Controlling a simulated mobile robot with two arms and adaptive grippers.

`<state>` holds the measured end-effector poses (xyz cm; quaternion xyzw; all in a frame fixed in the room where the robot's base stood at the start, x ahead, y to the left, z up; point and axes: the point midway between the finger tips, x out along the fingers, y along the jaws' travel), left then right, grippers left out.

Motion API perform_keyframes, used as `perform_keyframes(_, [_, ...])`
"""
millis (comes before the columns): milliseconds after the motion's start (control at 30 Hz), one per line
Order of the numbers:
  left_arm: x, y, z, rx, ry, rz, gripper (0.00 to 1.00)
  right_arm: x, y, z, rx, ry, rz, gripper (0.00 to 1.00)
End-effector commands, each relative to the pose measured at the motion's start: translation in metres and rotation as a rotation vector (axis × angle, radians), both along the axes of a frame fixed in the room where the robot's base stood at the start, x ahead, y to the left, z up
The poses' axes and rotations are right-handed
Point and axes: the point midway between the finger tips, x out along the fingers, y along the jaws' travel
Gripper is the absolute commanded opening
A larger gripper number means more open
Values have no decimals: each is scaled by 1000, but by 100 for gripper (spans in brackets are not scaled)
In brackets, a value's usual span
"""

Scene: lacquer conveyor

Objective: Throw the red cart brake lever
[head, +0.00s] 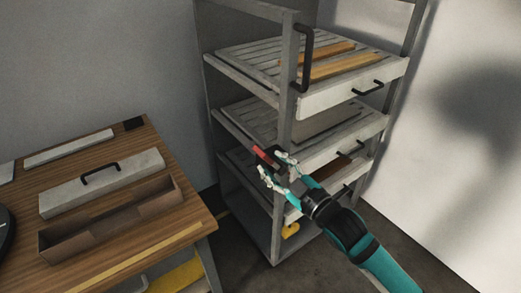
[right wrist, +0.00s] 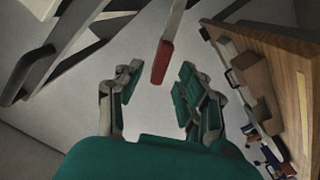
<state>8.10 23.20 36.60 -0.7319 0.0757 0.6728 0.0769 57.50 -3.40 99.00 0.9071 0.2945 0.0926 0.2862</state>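The red brake lever (head: 260,152) sits on the near post of the grey cart (head: 286,120) in the head view. In the right wrist view the red lever (right wrist: 163,62) points down ahead of the fingers, roughly between them and a little beyond. My right gripper (head: 274,170) is just below and beside the lever in the head view. Its fingers are apart and empty in the right wrist view (right wrist: 158,90). I cannot tell whether a finger touches the lever. My left gripper is not in view.
The cart has several slatted shelves with wooden strips (head: 332,66) and black handles. A wooden table (head: 195,215) stands at left with an open brown box (head: 50,246) and a grey lid (head: 60,204). A white wall (head: 470,150) is at right. Floor shows between table and cart.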

Motion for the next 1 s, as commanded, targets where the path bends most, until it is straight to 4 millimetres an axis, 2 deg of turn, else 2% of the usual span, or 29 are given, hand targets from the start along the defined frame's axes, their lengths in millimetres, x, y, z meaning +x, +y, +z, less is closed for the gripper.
perform_keyframes(100, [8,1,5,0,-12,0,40,21,15,2,2,-1,0,38])
perform_keyframes(300, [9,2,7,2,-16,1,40,42,31,1,2,1,1,38])
perform_keyframes(733, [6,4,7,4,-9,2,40,50,37,0,0,0,1,38])
perform_keyframes(1000, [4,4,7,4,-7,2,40,50,36,0,0,0,0,3])
